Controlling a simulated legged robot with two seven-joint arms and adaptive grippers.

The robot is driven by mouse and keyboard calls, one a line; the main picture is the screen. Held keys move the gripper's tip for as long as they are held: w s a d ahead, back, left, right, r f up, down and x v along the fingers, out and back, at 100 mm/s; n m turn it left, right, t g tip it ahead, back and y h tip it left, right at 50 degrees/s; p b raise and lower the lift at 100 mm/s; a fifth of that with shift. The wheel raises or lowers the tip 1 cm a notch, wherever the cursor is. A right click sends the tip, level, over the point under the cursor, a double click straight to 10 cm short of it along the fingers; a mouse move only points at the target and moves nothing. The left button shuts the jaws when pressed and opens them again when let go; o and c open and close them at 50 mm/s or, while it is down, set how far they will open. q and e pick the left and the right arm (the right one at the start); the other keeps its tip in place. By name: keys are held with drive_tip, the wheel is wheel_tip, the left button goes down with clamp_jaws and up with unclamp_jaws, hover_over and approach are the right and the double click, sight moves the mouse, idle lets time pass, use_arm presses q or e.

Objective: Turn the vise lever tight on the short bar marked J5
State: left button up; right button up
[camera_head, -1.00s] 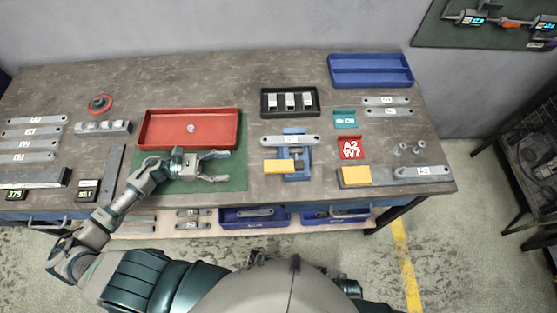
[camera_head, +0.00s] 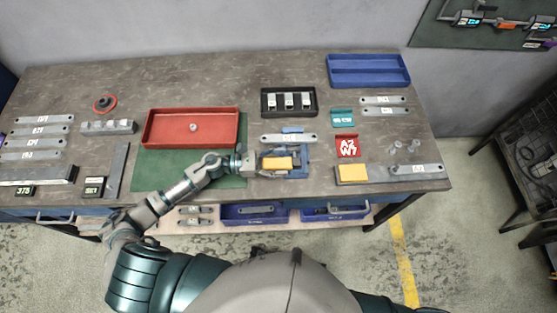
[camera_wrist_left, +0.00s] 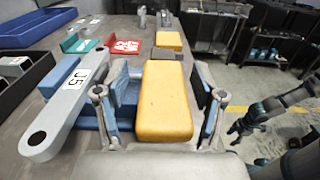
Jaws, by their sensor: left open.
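The short bar (camera_head: 289,138) is a grey flat bar with a hole at each end. Its white label reads J5 in the left wrist view (camera_wrist_left: 71,85). It lies across the blue vise (camera_head: 305,160). A yellow block-shaped grip, apparently the vise lever (camera_head: 279,163), is at the vise's front; it also shows in the left wrist view (camera_wrist_left: 165,100). My left gripper (camera_wrist_left: 163,88) is open, with one finger on each side of the yellow grip and gaps visible. The right gripper (camera_wrist_left: 248,124) shows small at the right of the wrist view; its jaw state is unclear.
A red tray (camera_head: 165,142) on a green mat (camera_head: 160,180) lies left of the vise. A black tray (camera_head: 266,112) with several metal pieces stands behind it. To its right are a red A2 W7 tag (camera_head: 346,146) and a second yellow block (camera_head: 352,173).

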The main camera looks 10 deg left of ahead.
use_arm(q)
drive_tip(key=shift+d+r, duration=0.1)
drive_tip(key=shift+d, duration=0.6)
drive_tip(key=shift+s, duration=0.1)
drive_tip(key=c, duration=0.7)
drive_tip(key=shift+a, duration=0.2)
clamp_jaws()
